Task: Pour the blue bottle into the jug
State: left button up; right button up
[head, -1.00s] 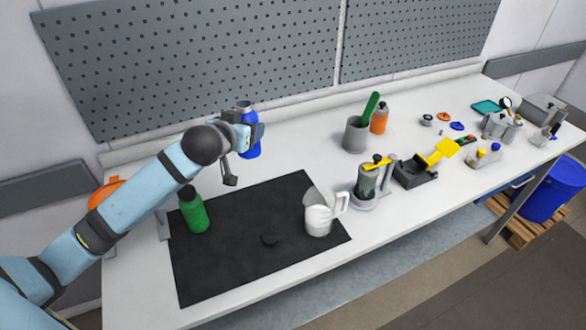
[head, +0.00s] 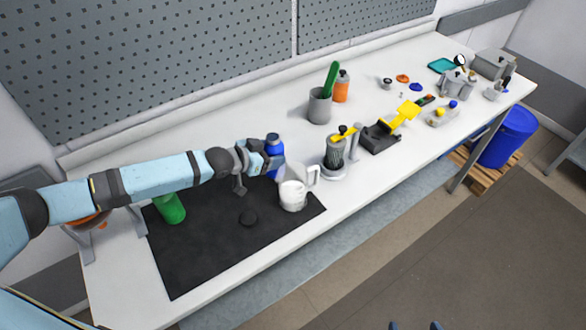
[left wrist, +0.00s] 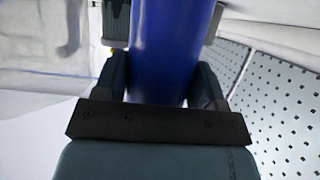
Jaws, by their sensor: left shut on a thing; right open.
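The blue bottle (head: 274,146) is upright in my left gripper (head: 268,160), just behind and to the left of the jug in the head view. In the left wrist view the blue bottle (left wrist: 172,50) stands between the two fingers of my left gripper (left wrist: 165,88), which are shut on it. The jug (head: 292,196) is white and clear with a handle on its right, and stands on the black mat (head: 205,255). My gripper partly hides the bottle's lower part, and I cannot tell whether it touches the jug.
A grey grinder-like device (head: 334,155) stands right of the jug. A grey pot (head: 319,106) and an orange bottle (head: 341,86) stand farther back. The mat's front is clear.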

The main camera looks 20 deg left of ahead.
pick_arm(q)
jog(key=shift+w+a+f, duration=0.2)
jog(key=shift+a+f, duration=0.3)
jog(key=shift+f, duration=0.35)
jog(key=shift+s+d+r+m, duration=0.1)
jog(key=shift+m, duration=0.2)
